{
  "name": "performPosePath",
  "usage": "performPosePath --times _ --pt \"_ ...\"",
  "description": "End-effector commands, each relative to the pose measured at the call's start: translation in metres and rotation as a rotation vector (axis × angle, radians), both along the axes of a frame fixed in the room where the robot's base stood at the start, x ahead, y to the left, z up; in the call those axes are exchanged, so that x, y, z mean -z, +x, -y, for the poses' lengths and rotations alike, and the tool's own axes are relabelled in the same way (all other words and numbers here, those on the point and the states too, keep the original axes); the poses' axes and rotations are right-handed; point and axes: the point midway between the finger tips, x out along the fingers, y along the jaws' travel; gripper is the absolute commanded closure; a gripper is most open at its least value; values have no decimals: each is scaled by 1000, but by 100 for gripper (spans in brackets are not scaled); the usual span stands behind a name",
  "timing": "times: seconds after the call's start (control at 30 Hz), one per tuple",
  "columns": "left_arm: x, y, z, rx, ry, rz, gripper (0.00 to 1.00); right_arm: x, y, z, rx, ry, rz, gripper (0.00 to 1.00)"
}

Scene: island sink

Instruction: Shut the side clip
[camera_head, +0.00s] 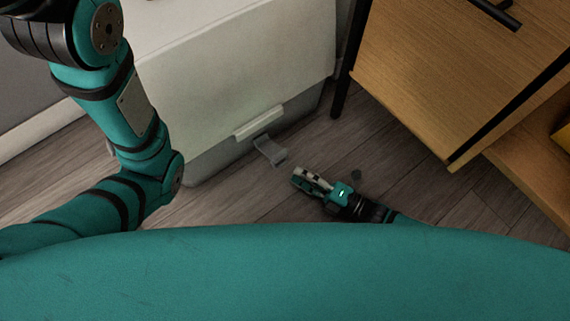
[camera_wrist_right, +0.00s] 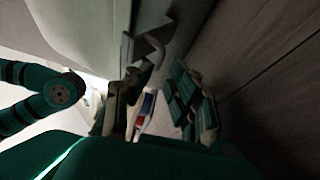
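A storage box with a white lid (camera_head: 225,65) and a grey translucent body (camera_head: 225,157) stands on the floor. Its side clip (camera_head: 270,151) hangs out from the lid's edge, swung away from the box wall. In the right wrist view the clip (camera_wrist_right: 150,52) shows as a curved grey tab beside the box. My right gripper (camera_head: 303,180) is low over the floor, just right of and below the clip, apart from it. Its fingers (camera_wrist_right: 158,100) are spread with nothing between them. My left arm shows at the left, but its gripper is out of view.
A wooden cabinet (camera_head: 455,75) with black legs and handle stands to the right. A strip of bare wood floor (camera_head: 345,135) lies between it and the box.

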Motion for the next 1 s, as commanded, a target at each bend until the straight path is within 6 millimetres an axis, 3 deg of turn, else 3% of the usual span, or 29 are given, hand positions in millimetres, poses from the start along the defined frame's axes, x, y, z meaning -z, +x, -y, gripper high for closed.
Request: performPosePath --times 0.1,0.33,0.67,0.83,1.0 --pt "16 0 0 0 0 -1 100 2 11 -18 -1 4 4 81" --pt "29 0 0 0 0 -1 100 -1 25 -41 0 2 2 81" --pt "29 0 0 0 0 0 100 -4 27 -45 0 1 1 81" --pt "29 0 0 0 0 0 100 -4 27 -45 0 1 1 100" --pt "29 0 0 1 1 0 100 -3 27 -45 0 1 1 100"
